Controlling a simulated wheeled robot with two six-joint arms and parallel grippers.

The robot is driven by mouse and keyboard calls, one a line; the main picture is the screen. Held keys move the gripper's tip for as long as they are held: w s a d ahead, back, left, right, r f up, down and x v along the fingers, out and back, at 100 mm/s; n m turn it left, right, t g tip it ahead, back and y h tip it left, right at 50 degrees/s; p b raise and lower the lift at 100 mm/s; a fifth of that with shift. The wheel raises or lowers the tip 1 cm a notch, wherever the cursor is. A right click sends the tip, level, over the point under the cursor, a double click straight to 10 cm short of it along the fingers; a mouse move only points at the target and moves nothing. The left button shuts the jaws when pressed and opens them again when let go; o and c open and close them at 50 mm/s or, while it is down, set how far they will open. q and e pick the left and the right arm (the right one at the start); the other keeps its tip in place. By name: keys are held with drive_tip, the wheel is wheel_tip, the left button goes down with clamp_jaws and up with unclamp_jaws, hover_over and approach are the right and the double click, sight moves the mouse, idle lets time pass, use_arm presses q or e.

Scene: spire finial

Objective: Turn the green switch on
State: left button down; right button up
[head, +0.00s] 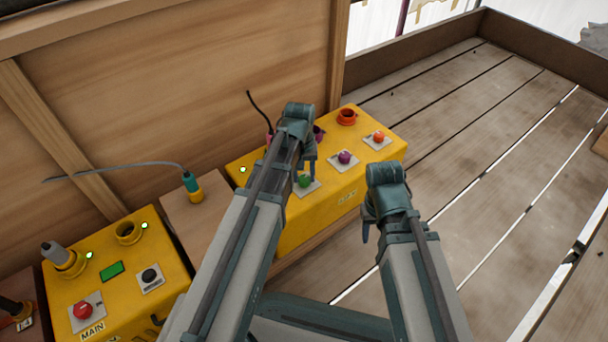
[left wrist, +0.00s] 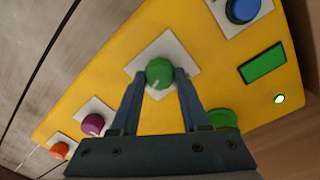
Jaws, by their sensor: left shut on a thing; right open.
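The green switch (left wrist: 160,72) is a round knob with a white mark on a pale square plate, on the yellow panel (left wrist: 118,92). In the left wrist view it sits between my left gripper's fingertips (left wrist: 158,76), which are shut on it. In the head view the green switch (head: 304,181) shows just below my left gripper (head: 308,170), and the forearm hides part of the panel. The knob's mark points down and slightly left in the left wrist view. My right gripper (head: 368,232) is open and empty, to the right of the panel's front side.
A purple knob (head: 345,157), an orange knob (head: 379,136) and a red-orange socket (head: 346,117) are on the same panel. Another yellow box (head: 70,295) stands left. The slatted floor (head: 480,190) at right is free.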

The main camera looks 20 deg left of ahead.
sight(302, 177)
use_arm(q)
drive_tip(key=shift+m, duration=1.5)
drive_tip(key=shift+c, duration=2)
unclamp_jaws()
drive_tip(key=shift+r, duration=0.15)
wheel_tip(302, 177, up, 14)
drive_tip(key=p, duration=1.4)
drive_tip(key=shift+a+f, duration=0.2)
drive_tip(key=shift+a, duration=0.1)
